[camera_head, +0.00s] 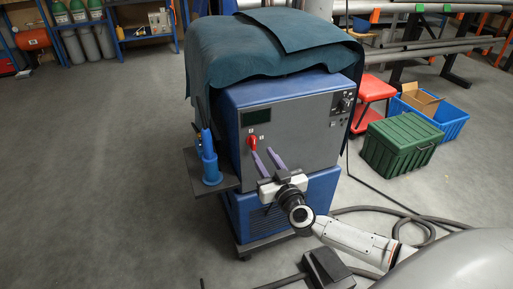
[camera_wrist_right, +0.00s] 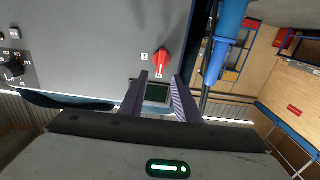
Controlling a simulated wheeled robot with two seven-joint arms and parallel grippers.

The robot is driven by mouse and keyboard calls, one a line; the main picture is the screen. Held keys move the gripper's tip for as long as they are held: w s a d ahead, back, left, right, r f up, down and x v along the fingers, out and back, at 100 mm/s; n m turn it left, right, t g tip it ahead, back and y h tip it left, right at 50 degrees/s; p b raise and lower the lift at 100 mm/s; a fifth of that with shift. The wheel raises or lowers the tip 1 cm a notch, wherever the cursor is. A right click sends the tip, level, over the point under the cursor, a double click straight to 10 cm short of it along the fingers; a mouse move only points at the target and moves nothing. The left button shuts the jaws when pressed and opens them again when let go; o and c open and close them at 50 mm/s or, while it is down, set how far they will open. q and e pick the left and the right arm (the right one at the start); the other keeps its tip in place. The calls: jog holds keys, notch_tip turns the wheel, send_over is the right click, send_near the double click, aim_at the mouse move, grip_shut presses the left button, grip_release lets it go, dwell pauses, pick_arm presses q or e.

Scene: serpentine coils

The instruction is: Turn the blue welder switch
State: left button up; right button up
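The blue welder (camera_head: 236,170) stands on a low cart, with a grey front panel. Its rotary switch (camera_head: 252,142) is a red knob on the panel's left part, below a dark display. My right gripper (camera_head: 262,151) is in front of the panel with its purple fingers apart and nothing between them. In the right wrist view, the red switch (camera_wrist_right: 162,62) appears just beyond the gap between the fingertips (camera_wrist_right: 159,75). I cannot tell whether a finger touches it. My left gripper is not in view.
A dark green cloth (camera_head: 235,55) drapes over the welder. A blue torch holder (camera_head: 209,165) sits on a side shelf at its left. A green crate (camera_head: 398,147) and a cable (camera_head: 425,225) lie at the right. The floor at left is clear.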

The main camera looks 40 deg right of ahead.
aim_at(254, 142)
jog(key=b+x, duration=0.1)
jog(key=x, duration=0.5)
jog(key=shift+w+b, duration=0.3)
jog(key=shift+b, duration=0.05)
jog(key=shift+c, duration=0.2)
grip_shut()
